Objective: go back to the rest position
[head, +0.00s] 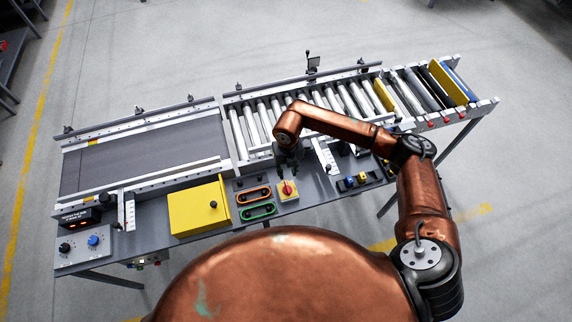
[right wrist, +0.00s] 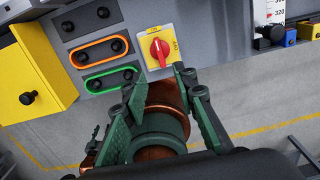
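My right gripper (head: 287,163) hangs above the conveyor's front control ledge in the head view, just behind the red rotary switch (head: 287,188). In the right wrist view the dark green fingers of this gripper (right wrist: 158,82) stand apart, with nothing seen held between them. The red switch on its yellow plate (right wrist: 160,47) lies beyond the fingertips there. My right arm is bent and reaches in from the right over the roller section. My left arm and left gripper are not in view.
The conveyor has a flat grey belt (head: 145,157) at left and rollers (head: 345,100) at right. A yellow box (head: 199,208), orange-ringed (head: 254,195) and green-ringed (head: 258,212) button panels and a knob panel (head: 79,247) line its front. Open floor (head: 510,250) lies at the right.

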